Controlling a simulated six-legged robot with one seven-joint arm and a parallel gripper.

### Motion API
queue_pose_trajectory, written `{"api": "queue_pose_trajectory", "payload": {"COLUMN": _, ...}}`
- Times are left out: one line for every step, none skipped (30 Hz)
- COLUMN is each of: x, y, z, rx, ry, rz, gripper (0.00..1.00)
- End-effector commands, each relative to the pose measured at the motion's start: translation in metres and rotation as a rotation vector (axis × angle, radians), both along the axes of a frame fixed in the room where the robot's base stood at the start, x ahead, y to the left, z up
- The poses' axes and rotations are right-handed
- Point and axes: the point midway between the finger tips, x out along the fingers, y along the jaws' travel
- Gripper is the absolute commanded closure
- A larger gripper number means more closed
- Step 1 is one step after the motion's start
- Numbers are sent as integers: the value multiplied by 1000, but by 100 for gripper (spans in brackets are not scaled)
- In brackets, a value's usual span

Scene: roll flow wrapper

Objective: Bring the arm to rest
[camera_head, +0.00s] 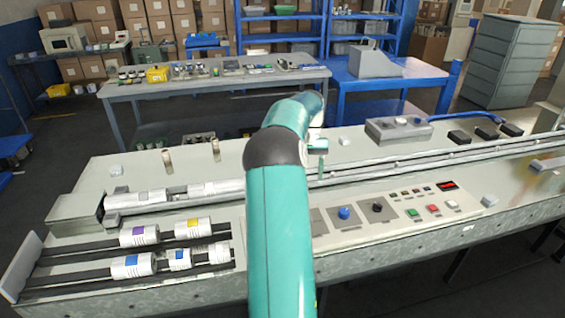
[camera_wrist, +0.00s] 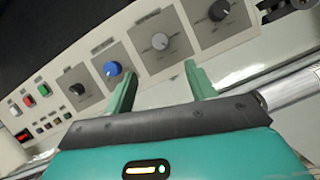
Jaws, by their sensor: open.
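My teal arm reaches forward over the machine bench in the head view. My gripper (camera_head: 322,163) is at its far end, mostly hidden behind the arm, above the bench and close to the long rails. In the wrist view my gripper (camera_wrist: 160,85) shows two green fingers spread apart with nothing between them. Beyond the fingers is the control panel (camera_wrist: 150,62) with a blue knob (camera_wrist: 113,69), a grey knob (camera_wrist: 160,41) and black knobs. The blue knob also shows in the head view (camera_head: 344,212), right of my arm. The gripper appears apart from the panel.
Rollers with coloured bands (camera_head: 138,235) lie on rails at the left. A grey box with knobs (camera_head: 398,130) stands at the back right of the bench. Long metal rails (camera_head: 420,158) cross the bench. A table (camera_head: 220,85) with small parts stands behind, beyond open floor.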

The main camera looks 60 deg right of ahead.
Motion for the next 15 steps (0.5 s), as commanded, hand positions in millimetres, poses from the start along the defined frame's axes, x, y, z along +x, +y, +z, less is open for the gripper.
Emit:
{"api": "queue_pose_trajectory", "payload": {"x": 0, "y": 0, "z": 0, "rx": 0, "ry": 0, "rz": 0, "gripper": 45}}
{"api": "queue_pose_trajectory", "payload": {"x": 0, "y": 0, "z": 0, "rx": 0, "ry": 0, "rz": 0, "gripper": 45}}
{"api": "queue_pose_trajectory", "payload": {"x": 0, "y": 0, "z": 0, "rx": 0, "ry": 0, "rz": 0, "gripper": 45}}
{"api": "queue_pose_trajectory", "payload": {"x": 0, "y": 0, "z": 0, "rx": 0, "ry": 0, "rz": 0, "gripper": 45}}
{"api": "queue_pose_trajectory", "payload": {"x": 0, "y": 0, "z": 0, "rx": 0, "ry": 0, "rz": 0, "gripper": 45}}
{"api": "queue_pose_trajectory", "payload": {"x": 0, "y": 0, "z": 0, "rx": 0, "ry": 0, "rz": 0, "gripper": 45}}
{"api": "queue_pose_trajectory", "payload": {"x": 0, "y": 0, "z": 0, "rx": 0, "ry": 0, "rz": 0, "gripper": 45}}
{"api": "queue_pose_trajectory", "payload": {"x": 0, "y": 0, "z": 0, "rx": -1, "ry": 0, "rz": 0, "gripper": 45}}
{"api": "queue_pose_trajectory", "payload": {"x": 1, "y": 1, "z": 1, "rx": -2, "ry": -2, "rz": 2, "gripper": 45}}
{"api": "queue_pose_trajectory", "payload": {"x": 3, "y": 3, "z": 3, "rx": -4, "ry": -5, "rz": 5, "gripper": 45}}
{"api": "queue_pose_trajectory", "payload": {"x": 5, "y": 5, "z": 5, "rx": -7, "ry": -10, "rz": 9, "gripper": 45}}
{"api": "queue_pose_trajectory", "payload": {"x": 9, "y": 10, "z": 9, "rx": -12, "ry": -17, "rz": 17, "gripper": 45}}
{"api": "queue_pose_trajectory", "payload": {"x": 14, "y": 15, "z": 14, "rx": -19, "ry": -25, "rz": 25, "gripper": 45}}
{"api": "queue_pose_trajectory", "payload": {"x": 19, "y": 22, "z": 18, "rx": -27, "ry": -35, "rz": 36, "gripper": 45}}
{"api": "queue_pose_trajectory", "payload": {"x": 27, "y": 32, "z": 26, "rx": -39, "ry": -51, "rz": 52, "gripper": 45}}
